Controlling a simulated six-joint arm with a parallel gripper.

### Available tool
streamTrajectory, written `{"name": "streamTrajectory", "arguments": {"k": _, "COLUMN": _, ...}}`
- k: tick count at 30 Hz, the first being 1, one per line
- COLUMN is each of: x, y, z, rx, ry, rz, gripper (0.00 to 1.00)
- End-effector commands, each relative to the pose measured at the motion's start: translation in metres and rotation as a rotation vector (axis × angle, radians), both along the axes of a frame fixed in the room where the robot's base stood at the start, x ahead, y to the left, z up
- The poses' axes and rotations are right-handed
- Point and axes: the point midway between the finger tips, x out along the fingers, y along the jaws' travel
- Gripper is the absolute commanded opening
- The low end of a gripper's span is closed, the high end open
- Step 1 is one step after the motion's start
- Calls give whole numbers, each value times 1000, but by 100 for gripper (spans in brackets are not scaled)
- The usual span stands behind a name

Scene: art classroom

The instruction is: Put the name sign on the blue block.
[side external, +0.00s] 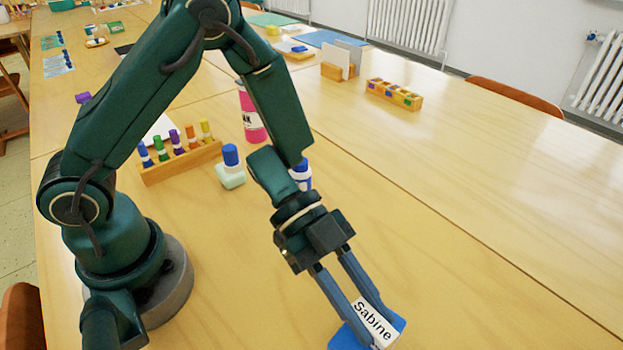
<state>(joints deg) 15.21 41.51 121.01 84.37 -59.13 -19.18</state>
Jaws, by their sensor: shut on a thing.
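The name sign (373,325) is a small white piece reading "Sabine", at the bottom of the side view. My gripper (369,314) is shut on it, with one finger along each side. The blue block (343,338) shows around and behind the sign, partly hidden by the sign and fingers and close to the picture's lower edge. The sign lies over the block in this view. I cannot tell whether it touches the block's top or hangs just above.
A wooden rack (183,162) of colourful markers, a pink bottle (250,112) and a blue-capped bottle on a pale green block (230,168) stand behind my arm. A wooden box (394,94) and a card holder (341,66) stand farther back. The table's right side is clear.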

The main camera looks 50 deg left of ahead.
Motion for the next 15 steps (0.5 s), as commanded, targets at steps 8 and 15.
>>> {"name": "streamTrajectory", "arguments": {"k": 8, "x": 0, "y": 0, "z": -1, "rx": 0, "ry": 0, "rz": 0, "gripper": 59}}
{"name": "streamTrajectory", "arguments": {"k": 15, "x": 0, "y": 0, "z": 2, "rx": 0, "ry": -1, "rz": 0, "gripper": 59}}
